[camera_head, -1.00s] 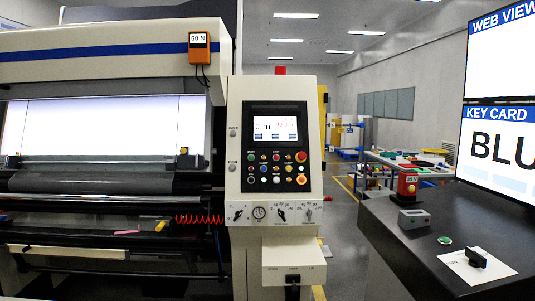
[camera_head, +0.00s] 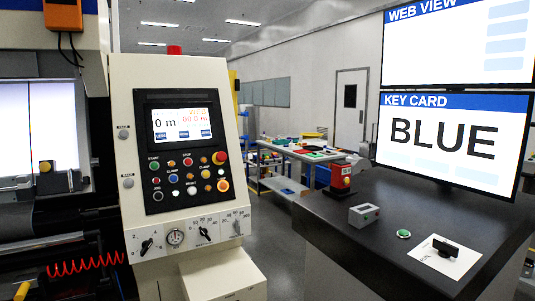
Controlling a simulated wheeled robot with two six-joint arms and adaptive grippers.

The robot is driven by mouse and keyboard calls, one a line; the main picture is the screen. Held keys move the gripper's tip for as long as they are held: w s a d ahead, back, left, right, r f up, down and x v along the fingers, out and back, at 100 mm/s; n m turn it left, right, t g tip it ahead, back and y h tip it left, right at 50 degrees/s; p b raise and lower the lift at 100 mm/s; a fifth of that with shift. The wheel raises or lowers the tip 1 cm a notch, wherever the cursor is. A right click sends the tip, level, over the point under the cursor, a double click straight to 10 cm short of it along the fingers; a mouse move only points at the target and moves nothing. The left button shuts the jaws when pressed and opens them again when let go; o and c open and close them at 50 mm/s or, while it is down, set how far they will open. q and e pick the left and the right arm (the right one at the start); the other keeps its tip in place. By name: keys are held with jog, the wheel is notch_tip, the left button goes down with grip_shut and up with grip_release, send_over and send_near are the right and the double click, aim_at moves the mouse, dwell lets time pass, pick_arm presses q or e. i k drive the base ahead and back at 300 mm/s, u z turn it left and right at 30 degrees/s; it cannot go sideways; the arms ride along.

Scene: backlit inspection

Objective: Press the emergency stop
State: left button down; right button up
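The control panel (camera_head: 177,215) of the machine stands left of centre, with a black button plate (camera_head: 160,203) under a lit screen (camera_head: 180,124). A large red button (camera_head: 220,157) sits at the right edge of the button plate. Below it is another large button (camera_head: 223,185) with a yellow surround. Smaller labelled buttons in several colours sit to their left. I cannot read a label on either large button. Neither of my grippers is in view, and nothing covers the panel face.
A dark desk (camera_head: 370,215) on the right carries a red device (camera_head: 341,178), a small grey box (camera_head: 364,214), a green button (camera_head: 403,234) and a black-handled object on white card (camera_head: 445,247). A monitor (camera_head: 450,140) reads BLUE. Floor shows between panel and desk.

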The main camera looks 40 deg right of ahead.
aim_at(222, 156)
jog(key=z, duration=0.75)
jog(key=i, duration=0.7)
jog(key=z, duration=0.7)
